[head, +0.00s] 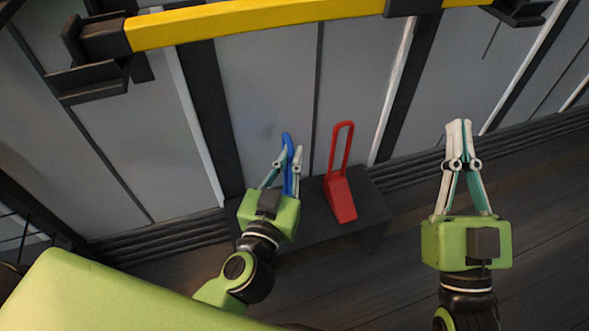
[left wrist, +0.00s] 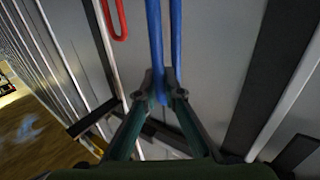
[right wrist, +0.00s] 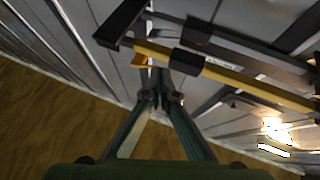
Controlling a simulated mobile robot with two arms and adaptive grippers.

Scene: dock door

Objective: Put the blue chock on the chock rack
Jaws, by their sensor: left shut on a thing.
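The blue chock shows in the head view as an upright blue handle (head: 287,143); its body is hidden behind my left gripper. My left gripper (head: 285,163) is shut on that handle, whose two bars (left wrist: 155,35) rise between and beyond the fingers in the left wrist view. The dark chock rack (head: 367,205) is a low bench against the wall, and the left gripper is over its left part. I cannot tell whether the blue chock touches the rack. My right gripper (head: 458,130) is shut and empty, off to the right of the rack.
A red chock (head: 341,200) stands on the rack just right of my left gripper, its loop handle upright. A yellow bar (head: 255,22) in dark brackets crosses the top of the head view. Dark floor (head: 540,205) to the right is clear.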

